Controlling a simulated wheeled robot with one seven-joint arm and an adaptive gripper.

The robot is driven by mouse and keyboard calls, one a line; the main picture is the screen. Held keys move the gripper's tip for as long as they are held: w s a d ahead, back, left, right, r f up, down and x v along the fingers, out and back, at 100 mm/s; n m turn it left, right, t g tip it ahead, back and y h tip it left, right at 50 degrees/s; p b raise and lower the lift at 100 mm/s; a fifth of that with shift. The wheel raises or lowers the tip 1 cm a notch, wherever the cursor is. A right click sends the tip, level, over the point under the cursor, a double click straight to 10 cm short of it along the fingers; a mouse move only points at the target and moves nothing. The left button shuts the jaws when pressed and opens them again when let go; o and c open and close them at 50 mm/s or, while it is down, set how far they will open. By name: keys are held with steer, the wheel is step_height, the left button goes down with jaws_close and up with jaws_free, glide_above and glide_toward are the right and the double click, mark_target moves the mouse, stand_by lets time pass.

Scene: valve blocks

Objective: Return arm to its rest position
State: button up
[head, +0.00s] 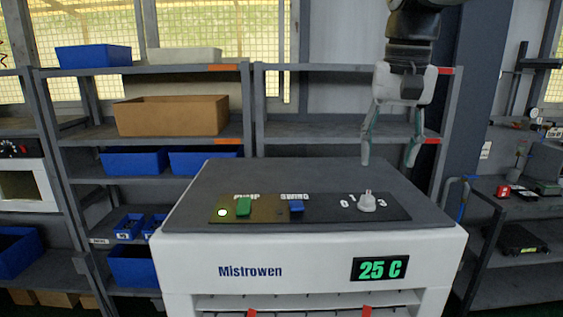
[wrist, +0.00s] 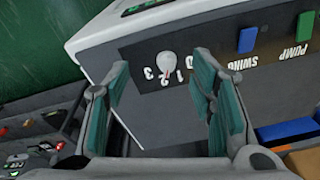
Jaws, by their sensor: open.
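My gripper (head: 391,158) hangs from my arm above the back right part of a white machine with a grey top. It points down with its fingers spread and nothing between them. In the wrist view my gripper (wrist: 160,100) is also open and empty. The machine (head: 315,245) is labelled Mistrowen and shows "25 C". Its control panel (head: 330,212) has a lit round lamp, a green switch (head: 244,206), a blue switch (head: 296,206) and a light grey knob (head: 367,202). The knob (wrist: 169,62) also shows in the wrist view, beyond the fingertips and apart from them.
Grey shelves (head: 180,143) behind the machine hold blue bins and a cardboard box (head: 171,116). At the right a dark bench (head: 520,205) carries small devices. A dark post (head: 470,100) stands near my arm. The air around my gripper looks clear.

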steer(key=s+f+n+t, duration=0.1)
steer(key=s+f+t, duration=0.1)
steer(key=s+f, duration=0.5)
steer(key=s+f+n+t+b, duration=0.1)
steer(key=s+f+n+t, duration=0.1)
steer(key=s+f, duration=0.5)
steer(key=s, duration=0.4)
steer(key=shift+s, duration=0.35)
steer(key=shift+r, duration=0.1)
